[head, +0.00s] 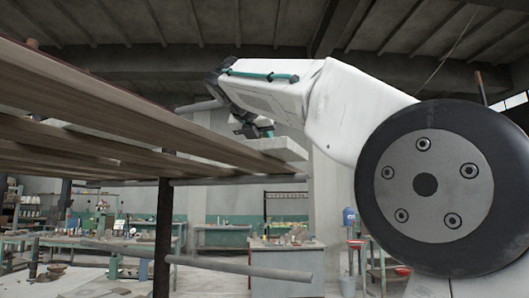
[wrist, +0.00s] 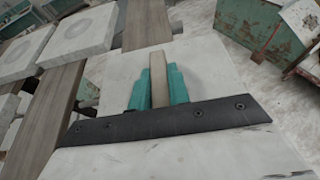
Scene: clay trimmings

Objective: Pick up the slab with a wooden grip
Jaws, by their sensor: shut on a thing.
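My gripper (wrist: 158,75) has its two teal fingers closed on an upright wooden grip (wrist: 157,63), one finger on each side. The grip stands on a pale grey slab (wrist: 215,75), which fills the middle of the wrist view. In the head view my gripper (head: 253,130) is above the slab (head: 278,148), whose edge juts past the wooden boards. I cannot tell whether the slab rests on the boards or is just clear of them. The near part of the slab is partly hidden by my gripper's dark bar.
Wooden boards (head: 100,95) run across the left of the head view. More pale slabs (wrist: 82,30) with round marks lie on boards at the left of the wrist view. A worn green metal box (wrist: 250,25) stands at upper right. Workbenches (head: 285,262) stand farther back.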

